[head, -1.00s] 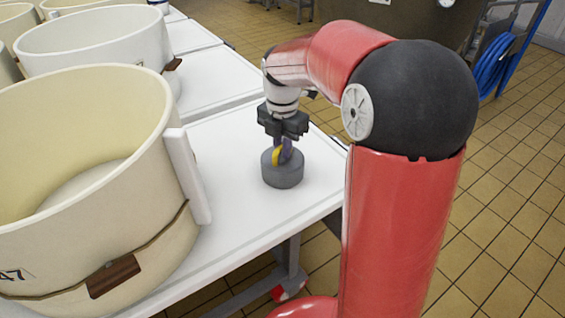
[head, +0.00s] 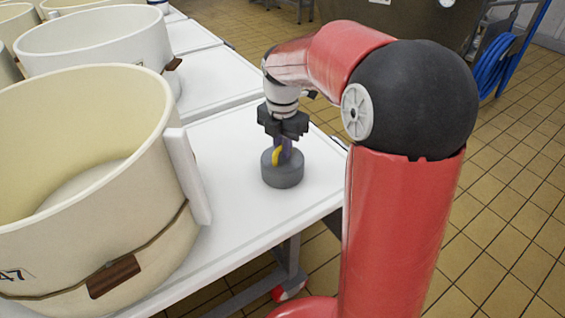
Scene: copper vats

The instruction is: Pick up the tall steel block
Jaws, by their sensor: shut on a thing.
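The steel block (head: 282,178) shows as a dark grey, round, upright piece on the white table, near its right edge. My gripper (head: 281,157) points straight down from above at the block's top. Its black body is just over the block, and narrow purple and yellow parts reach down to the block's upper face. The gripper is shut on the block. The exact contact between fingers and block is too small to make out. The block looks to be resting on the table top.
A large cream vat (head: 100,250) with a side handle stands close on the left. A second vat (head: 100,40) is behind it. The white table (head: 235,215) is bare around the block. Its edge lies just to the right, with tiled floor (head: 500,220) beyond.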

